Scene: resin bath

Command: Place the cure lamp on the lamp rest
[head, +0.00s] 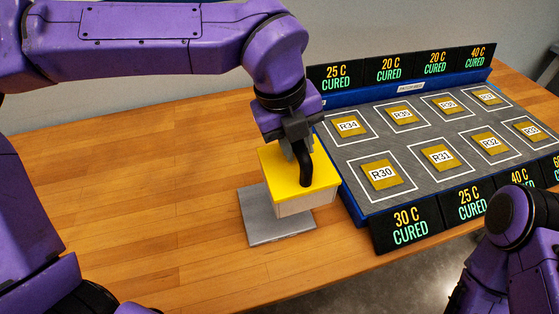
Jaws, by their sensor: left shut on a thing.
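The cure lamp (272,178) is a box with a yellow top, pale sides and a black handle. My left gripper (304,150) is shut on its handle from above. The lamp is over the grey square plate that looks like the lamp rest (256,229), and hides part of it. The plate shows at the lamp's left and front. I cannot tell whether the lamp touches the plate or hangs just above it. My right arm shows at the lower right, but its gripper is out of view.
A blue-edged patch bed (360,208) with a grey top stands to the right. It holds several labelled yellow-brown patches, such as R30 (381,174). Black displays reading CURED (409,227) line its front and back. The wooden table (120,190) is clear to the left.

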